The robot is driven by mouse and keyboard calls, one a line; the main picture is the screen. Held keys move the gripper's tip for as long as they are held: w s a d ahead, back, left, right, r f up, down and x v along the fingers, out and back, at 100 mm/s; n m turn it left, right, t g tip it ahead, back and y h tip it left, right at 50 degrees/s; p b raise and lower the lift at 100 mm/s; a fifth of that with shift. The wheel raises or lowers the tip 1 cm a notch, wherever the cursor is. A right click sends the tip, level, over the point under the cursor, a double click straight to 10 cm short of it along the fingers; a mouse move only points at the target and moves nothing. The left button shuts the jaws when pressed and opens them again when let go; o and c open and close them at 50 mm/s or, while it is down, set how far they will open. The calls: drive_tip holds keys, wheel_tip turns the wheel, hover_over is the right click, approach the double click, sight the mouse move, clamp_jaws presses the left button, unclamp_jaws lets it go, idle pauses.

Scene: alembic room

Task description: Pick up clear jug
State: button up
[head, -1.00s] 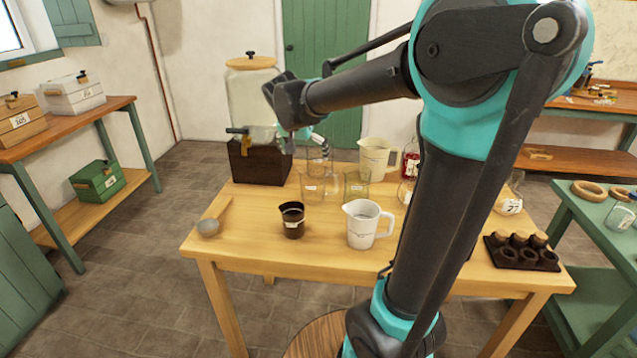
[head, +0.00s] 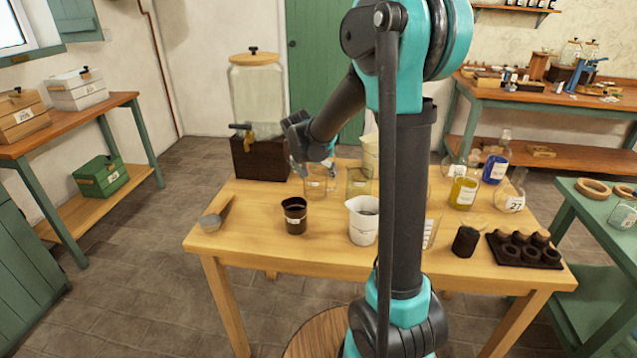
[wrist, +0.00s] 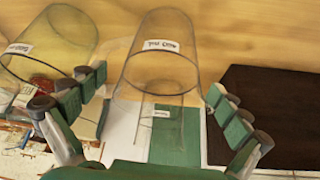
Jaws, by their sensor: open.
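A clear jug (head: 315,187) with a white label stands on the wooden table in front of my gripper. It also shows in the wrist view (wrist: 165,62), between and beyond my fingers, with a faint handle-like outline on its left. My gripper (head: 307,166) is open and close to the jug; in the wrist view its two fingers (wrist: 155,103) are spread on either side, with no clear contact. The jug's upper part is partly hidden behind the gripper in the head view.
Another clear vessel (wrist: 45,50) stands beside it. The dispenser's dark wooden base (head: 262,160) is close by on the table. A brown cup (head: 294,216) and white jug (head: 362,225) stand nearer the front. Yellow (head: 463,192) and blue (head: 495,168) flasks stand right. The front-left tabletop is mostly bare.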

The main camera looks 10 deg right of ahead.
drive_tip(key=shift+x, duration=1.5)
drive_tip(key=c, duration=1.6)
